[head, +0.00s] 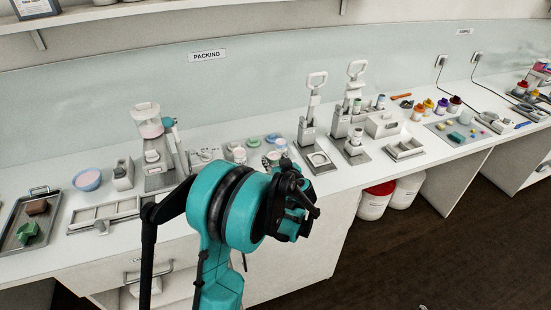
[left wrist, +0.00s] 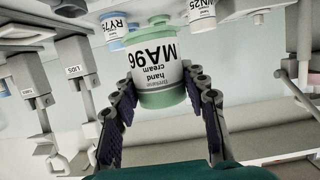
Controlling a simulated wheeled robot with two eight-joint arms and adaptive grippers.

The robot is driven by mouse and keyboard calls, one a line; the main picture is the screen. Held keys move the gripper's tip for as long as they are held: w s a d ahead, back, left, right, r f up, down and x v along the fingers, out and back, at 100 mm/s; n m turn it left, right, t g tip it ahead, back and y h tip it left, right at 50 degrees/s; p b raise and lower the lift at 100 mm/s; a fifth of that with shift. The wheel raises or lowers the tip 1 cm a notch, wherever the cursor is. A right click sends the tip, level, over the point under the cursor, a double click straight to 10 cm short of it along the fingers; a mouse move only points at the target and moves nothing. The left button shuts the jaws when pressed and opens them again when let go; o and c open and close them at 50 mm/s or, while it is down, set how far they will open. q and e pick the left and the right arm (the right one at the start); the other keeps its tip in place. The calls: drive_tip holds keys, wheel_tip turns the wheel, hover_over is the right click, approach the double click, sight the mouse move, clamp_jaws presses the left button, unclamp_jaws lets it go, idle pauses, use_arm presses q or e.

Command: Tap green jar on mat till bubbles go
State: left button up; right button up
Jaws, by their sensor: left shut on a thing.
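The green jar (left wrist: 160,62) shows in the left wrist view, with a white label marked MA96 that reads upside down in the picture. My left gripper (left wrist: 162,84) is shut on it, one dark-padded finger on each side. In the head view my left gripper (head: 296,207) is in front of the bench's front edge, and its arm hides the jar. I cannot make out for sure which surface is the tapping mat. My right gripper is not in view.
Two hand presses (head: 308,120) stand at the middle of the bench. A tray with green and brown blocks (head: 14,240) is at the far left. A grey mat with coloured pieces (head: 437,127) lies to the right. Red and white tubs (head: 374,205) stand under the bench.

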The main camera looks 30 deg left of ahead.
use_arm(q)
drive_tip(key=shift+a+f, duration=0.15)
drive_tip(key=shift+a, duration=0.15)
drive_tip(key=shift+f+b, duration=1.5)
drive_tip(key=shift+f, duration=0.6)
wheel_tip(320, 180, down, 3)
drive_tip(key=b, duration=0.3)
drive_tip(key=shift+f, duration=0.2)
drive_tip(key=shift+r+p, duration=0.35)
drive_tip(key=shift+r, duration=0.1)
drive_tip(key=shift+c, duration=0.6)
drive_tip(key=shift+r+p, duration=1)
drive_tip(key=shift+r, duration=0.4)
drive_tip(key=shift+f, duration=0.1)
drive_tip(key=shift+f, duration=0.15)
